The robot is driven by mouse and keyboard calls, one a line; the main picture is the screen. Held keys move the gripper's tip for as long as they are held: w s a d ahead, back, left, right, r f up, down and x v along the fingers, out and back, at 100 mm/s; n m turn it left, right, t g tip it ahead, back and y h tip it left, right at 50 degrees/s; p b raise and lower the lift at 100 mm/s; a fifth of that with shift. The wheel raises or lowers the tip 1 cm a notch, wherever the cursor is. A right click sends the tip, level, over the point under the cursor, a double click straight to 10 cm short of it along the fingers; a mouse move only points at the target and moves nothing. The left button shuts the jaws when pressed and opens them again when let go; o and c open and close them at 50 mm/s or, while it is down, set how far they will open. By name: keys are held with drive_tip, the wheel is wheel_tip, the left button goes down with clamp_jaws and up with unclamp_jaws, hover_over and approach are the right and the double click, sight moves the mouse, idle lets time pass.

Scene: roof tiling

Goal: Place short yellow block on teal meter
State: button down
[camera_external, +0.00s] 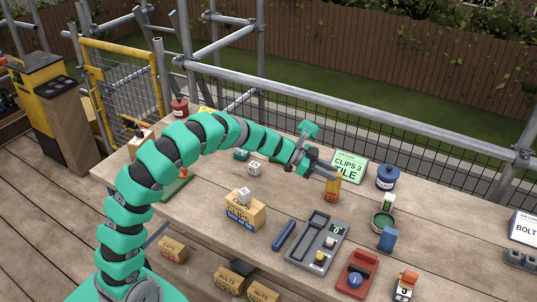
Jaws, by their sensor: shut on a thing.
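My gripper (325,172) reaches over the middle of the bench and is shut on a small yellow-orange block (333,186). The block is upright, with a darker red-orange lower part. I cannot tell whether its bottom touches the bench. A small teal item (241,155) lies on the bench, left of my gripper and partly behind my arm; it may be the teal meter, but it is too small to tell.
A green clips sign (349,166) stands just behind my gripper, with a blue tin (387,178) to its right. A grey tray (305,253), a red device (357,274) and a box with white dice (245,214) stand in front. Bare wood lies between the box and my gripper.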

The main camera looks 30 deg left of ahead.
drive_tip(key=w+a+n+t+y+b, duration=0.1)
drive_tip(key=a+n+t+y+b, duration=0.3)
drive_tip(key=a, duration=1.6)
drive_tip(key=s+a+f+n+t+y+b, duration=0.1)
drive_tip(key=s+a+n+t+y, duration=0.2)
drive_tip(key=a, duration=0.7)
drive_tip(key=s+a+f+n+t+y+b, duration=0.1)
drive_tip(key=s+a+n, duration=0.3)
drive_tip(key=a, duration=0.6)
drive_tip(key=shift+m, duration=0.4)
drive_tip(key=shift+w+a+f+b, duration=0.4)
drive_tip(key=shift+w+f+b, duration=0.5)
drive_tip(key=shift+w, duration=1.55)
drive_tip(key=shift+w+a+f+b, duration=0.4)
drive_tip(key=shift+w+f+b, duration=0.55)
drive_tip(key=shift+w, duration=1.5)
drive_tip(key=shift+w+a+f+b, duration=0.4)
drive_tip(key=shift+w+f+b, duration=0.5)
drive_tip(key=shift+w, duration=1.55)
drive_tip(key=shift+r, duration=0.1)
drive_tip(key=c, duration=1.3)
unclamp_jaws()
drive_tip(key=shift+c, duration=0.2)
drive_tip(key=shift+o, duration=0.5)
